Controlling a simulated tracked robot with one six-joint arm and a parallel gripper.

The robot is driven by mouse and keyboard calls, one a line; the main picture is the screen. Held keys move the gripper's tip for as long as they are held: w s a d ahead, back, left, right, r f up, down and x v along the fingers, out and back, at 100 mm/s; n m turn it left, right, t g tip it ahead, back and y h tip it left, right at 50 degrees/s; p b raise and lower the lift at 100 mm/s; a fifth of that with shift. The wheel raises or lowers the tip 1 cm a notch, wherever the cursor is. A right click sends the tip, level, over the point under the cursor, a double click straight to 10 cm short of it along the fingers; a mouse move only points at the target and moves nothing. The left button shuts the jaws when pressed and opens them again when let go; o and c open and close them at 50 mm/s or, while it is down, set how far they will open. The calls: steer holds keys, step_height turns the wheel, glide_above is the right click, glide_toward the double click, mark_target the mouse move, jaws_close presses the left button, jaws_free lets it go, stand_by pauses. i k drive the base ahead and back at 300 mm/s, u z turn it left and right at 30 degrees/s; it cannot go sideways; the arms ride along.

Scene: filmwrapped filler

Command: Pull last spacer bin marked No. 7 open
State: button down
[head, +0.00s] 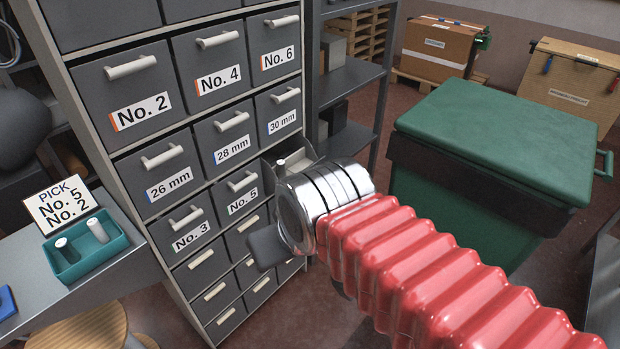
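A grey cabinet (157,224) of labelled bins stands at the left and centre. No label reading No. 7 shows. In the right column, below the 30 mm bin (279,107), one bin (303,157) stands pulled out, its inside partly visible. A small white upright piece (281,167) shows at its left side; I cannot tell whether it is a spacer or a handle. My chrome wrist and red-sleeved arm cover this bin's front and any label. My gripper (268,247) shows only as a dark grey part below the wrist; its opening and any contact are hidden.
A teal tray (118,243) with two white cylinders and a card reading PICK No. 5 No. 2 (62,203) rest on the left bench. A green lidded container (500,130) stands close at right. Dark shelving (350,80) adjoins the cabinet.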

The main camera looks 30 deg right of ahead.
mark_target(305, 156)
steer(key=i, duration=0.85)
steer(key=z, duration=0.05)
